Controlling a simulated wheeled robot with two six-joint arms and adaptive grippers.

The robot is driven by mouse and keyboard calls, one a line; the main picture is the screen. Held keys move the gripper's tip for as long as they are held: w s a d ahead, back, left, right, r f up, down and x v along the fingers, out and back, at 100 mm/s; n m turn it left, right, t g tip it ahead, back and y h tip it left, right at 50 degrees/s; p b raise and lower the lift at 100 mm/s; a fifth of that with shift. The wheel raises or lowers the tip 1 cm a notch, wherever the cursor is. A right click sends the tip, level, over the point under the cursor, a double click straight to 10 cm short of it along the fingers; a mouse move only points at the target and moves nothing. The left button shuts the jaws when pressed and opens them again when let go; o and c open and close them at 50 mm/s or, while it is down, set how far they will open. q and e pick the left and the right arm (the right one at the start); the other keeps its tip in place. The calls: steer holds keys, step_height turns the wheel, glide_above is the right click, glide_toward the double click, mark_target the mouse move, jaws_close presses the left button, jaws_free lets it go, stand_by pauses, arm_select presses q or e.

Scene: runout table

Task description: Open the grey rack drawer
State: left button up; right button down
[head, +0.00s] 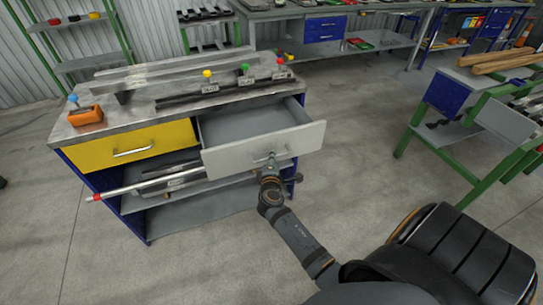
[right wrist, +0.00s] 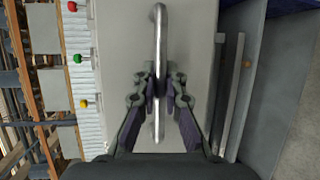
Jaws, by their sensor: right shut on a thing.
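The grey rack drawer (head: 262,146) is pulled out from the right side of the workbench, and its empty inside shows in the head view. Its grey front also fills the middle of the right wrist view (right wrist: 190,30). My right gripper (head: 268,166) is at the drawer front in the head view. In the right wrist view its two fingers (right wrist: 160,88) are shut on the bar handle (right wrist: 160,35), one on each side. My left gripper is not in view.
The workbench top (head: 150,88) carries rails, coloured knobs and an orange block (head: 86,116). A yellow drawer (head: 130,146) is closed at the left. A long rod (head: 140,187) sticks out below it. A green-framed rack (head: 470,140) stands at the right, with clear floor between.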

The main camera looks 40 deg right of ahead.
steer(key=shift+s+a, duration=0.1)
steer(key=shift+s, duration=0.25)
steer(key=c, duration=1.4)
jaws_free()
steer(key=v, duration=0.7)
steer(key=shift+s, duration=0.15)
steer(key=shift+a, duration=0.15)
